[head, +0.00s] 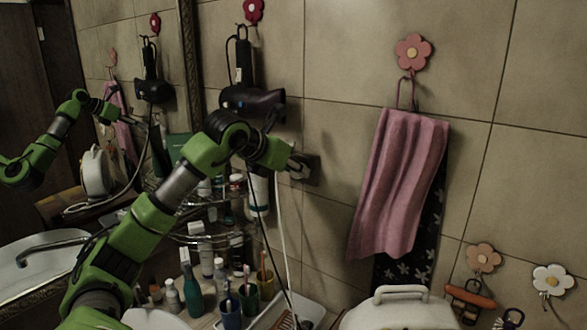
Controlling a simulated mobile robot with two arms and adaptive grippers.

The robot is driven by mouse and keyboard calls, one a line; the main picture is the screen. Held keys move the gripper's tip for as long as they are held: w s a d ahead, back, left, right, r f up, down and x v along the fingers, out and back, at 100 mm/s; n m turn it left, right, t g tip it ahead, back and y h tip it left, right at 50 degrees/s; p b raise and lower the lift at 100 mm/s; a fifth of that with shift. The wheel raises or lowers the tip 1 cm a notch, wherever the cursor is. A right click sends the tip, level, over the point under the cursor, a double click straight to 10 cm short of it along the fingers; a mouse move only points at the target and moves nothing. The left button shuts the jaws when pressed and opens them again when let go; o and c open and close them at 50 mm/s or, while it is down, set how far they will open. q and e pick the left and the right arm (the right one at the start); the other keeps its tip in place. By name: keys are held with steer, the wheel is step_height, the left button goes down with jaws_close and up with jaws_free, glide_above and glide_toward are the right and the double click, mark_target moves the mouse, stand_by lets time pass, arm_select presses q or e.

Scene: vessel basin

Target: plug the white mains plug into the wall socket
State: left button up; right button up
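My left gripper (292,161) is at the tiled wall, at the end of the green arm from the left. It seems shut on the white mains plug (298,164), which is mostly hidden by the fingers. A white cord (281,225) hangs down from the gripper to the shelf below. The dark wall socket (313,170) is right beside the fingertips, partly covered by them. I cannot tell whether the plug's pins are in the socket. My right gripper is not in view.
A black hair dryer (252,103) hangs just above the gripper. A pink towel (398,180) hangs to the right. A mirror (100,120) and a basin tap (50,243) are at left.

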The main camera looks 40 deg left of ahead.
arm_select(q)
steer(key=shift+w, duration=0.15)
steer(key=o, duration=1.2)
steer(key=v, duration=1.2)
steer(key=shift+r, duration=0.1)
steer(key=shift+a, duration=0.1)
